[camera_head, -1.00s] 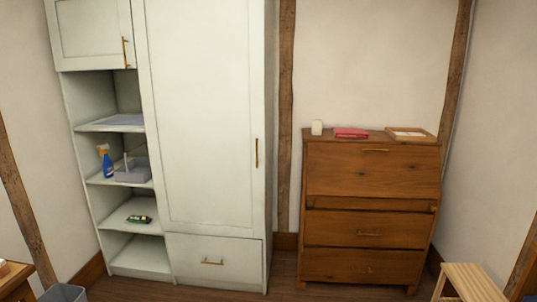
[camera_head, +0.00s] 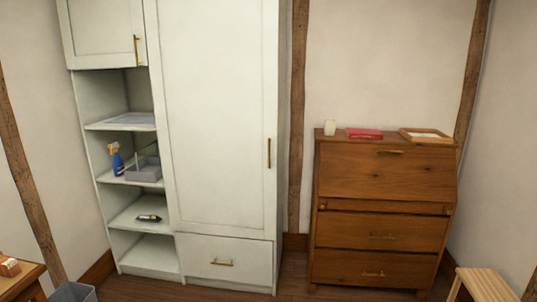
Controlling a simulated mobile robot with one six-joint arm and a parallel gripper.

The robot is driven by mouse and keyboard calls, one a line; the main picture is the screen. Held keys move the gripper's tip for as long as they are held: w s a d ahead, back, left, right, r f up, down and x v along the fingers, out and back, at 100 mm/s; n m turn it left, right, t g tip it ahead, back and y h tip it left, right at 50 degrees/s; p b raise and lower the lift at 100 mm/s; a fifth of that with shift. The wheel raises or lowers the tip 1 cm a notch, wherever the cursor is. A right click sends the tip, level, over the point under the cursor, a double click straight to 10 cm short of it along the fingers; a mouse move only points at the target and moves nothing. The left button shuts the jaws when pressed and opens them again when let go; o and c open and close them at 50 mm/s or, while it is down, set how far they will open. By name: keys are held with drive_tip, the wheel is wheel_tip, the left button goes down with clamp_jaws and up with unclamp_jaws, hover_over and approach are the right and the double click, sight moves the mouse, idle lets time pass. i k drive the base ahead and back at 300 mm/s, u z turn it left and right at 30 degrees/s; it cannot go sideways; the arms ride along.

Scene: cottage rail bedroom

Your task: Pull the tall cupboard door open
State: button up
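The tall cupboard door (camera_head: 215,120) is a white panelled door in the middle of the white cupboard. It is shut. Its vertical brass handle (camera_head: 269,153) is on the door's right edge. A white drawer (camera_head: 222,256) with a brass handle is below the door. My gripper is not in view.
Open shelves (camera_head: 128,188) left of the door hold a blue spray bottle (camera_head: 117,160), a grey caddy (camera_head: 144,170) and a small dark item. A wooden bureau (camera_head: 382,215) stands to the right. A stool (camera_head: 484,285) and a grey bin (camera_head: 72,292) are at the front. Little floor shows.

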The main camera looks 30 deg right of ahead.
sight(213, 65)
drive_tip(key=z, duration=0.05)
drive_tip(key=i, duration=1)
drive_tip(key=u, duration=0.05)
